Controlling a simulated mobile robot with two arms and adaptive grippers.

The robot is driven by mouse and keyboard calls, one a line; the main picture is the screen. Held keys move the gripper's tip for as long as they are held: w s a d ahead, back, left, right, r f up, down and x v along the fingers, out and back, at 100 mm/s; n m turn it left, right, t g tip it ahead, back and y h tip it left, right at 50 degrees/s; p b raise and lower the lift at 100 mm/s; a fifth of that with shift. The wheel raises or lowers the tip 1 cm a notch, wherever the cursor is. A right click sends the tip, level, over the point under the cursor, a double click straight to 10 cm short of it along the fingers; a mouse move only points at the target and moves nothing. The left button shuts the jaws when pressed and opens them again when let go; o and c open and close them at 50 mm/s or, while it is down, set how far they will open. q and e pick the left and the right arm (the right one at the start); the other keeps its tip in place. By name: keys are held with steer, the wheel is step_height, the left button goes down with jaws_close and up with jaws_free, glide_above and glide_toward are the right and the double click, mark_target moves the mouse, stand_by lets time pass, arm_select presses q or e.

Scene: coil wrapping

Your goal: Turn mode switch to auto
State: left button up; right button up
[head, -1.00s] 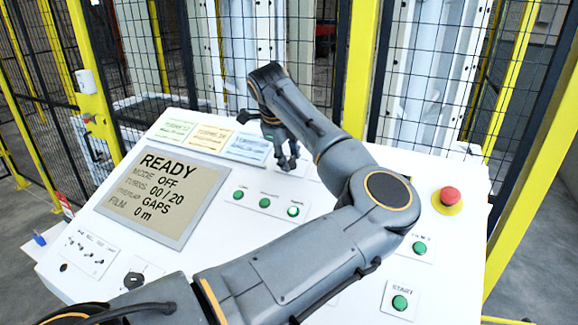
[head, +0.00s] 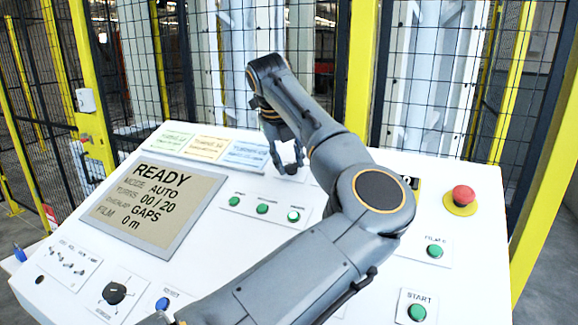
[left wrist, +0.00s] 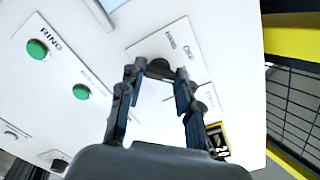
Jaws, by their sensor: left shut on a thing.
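The mode switch (left wrist: 160,68) is a dark knob on a white label plate with "HAND" and "OFF" lettering, seen in the left wrist view. My left gripper (left wrist: 158,82) has a finger on each side of the knob and is shut on it. In the head view the left gripper (head: 288,168) reaches down to the upper part of the white control panel (head: 330,210), and the switch is hidden there. The screen (head: 150,212) reads READY, MODE AUTO, TURNS 00/20, OVERLAP GAPS, FILM 0 m. My right gripper is not in view.
Green buttons (head: 262,208) sit just below the gripper. A red emergency button (head: 463,195) is at the panel's right, with a green START button (head: 417,313) below. Another black knob (head: 114,293) is at lower left. A yellow-framed mesh fence (head: 430,90) stands behind.

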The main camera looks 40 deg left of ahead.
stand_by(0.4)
arm_select(q)
steer(key=o, duration=1.2)
steer(key=shift+c, duration=0.2)
steer(key=shift+s+d+r, duration=0.1)
steer(key=shift+s+r, duration=0.05)
steer(key=shift+r, duration=0.35)
steer(key=v, duration=1.1)
